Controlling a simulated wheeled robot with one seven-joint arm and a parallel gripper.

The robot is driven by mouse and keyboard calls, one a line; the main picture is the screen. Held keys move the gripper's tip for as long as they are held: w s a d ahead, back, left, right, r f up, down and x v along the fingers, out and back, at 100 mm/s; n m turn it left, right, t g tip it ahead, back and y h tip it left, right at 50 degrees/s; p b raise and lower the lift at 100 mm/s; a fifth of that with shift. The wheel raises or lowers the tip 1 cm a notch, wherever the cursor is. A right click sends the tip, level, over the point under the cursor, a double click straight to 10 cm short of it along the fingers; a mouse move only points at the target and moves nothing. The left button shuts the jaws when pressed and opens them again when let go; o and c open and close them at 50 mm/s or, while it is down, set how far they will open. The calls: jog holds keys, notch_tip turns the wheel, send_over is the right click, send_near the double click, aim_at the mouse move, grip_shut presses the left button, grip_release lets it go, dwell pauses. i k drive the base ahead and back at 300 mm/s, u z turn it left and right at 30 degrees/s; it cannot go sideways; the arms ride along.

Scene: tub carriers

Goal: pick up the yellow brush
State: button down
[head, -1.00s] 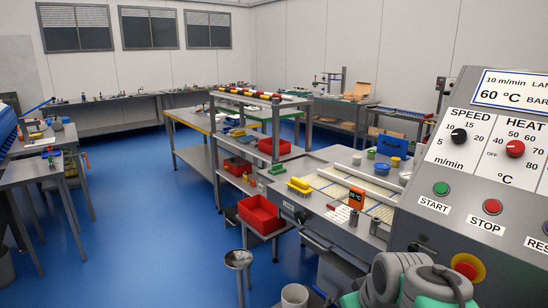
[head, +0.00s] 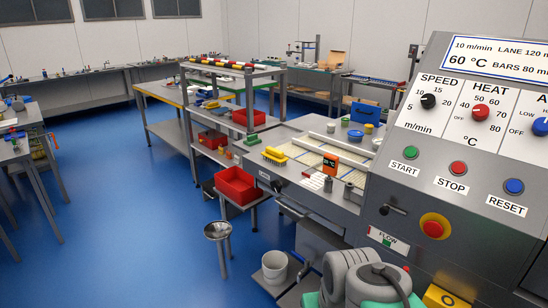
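The yellow brush (head: 274,155) is a small bright yellow block with pale bristles. It lies at the left end of the conveyor machine's grey top, near its edge, beside the cream lane bed (head: 318,155). Grey rounded links of my own arm show at the bottom of the head view, well apart from the brush. My gripper's fingers do not show.
A red tub (head: 236,184) sits on a low stand left of the machine. A metal dish on a post (head: 218,231) and a white bucket (head: 275,266) stand in front. The control panel (head: 470,160) fills the right. Blue floor is open at left.

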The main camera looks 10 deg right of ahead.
aim_at(275, 156)
jog(key=u, duration=0.6)
jog(key=i, duration=2.2)
jog(key=u, duration=0.7)
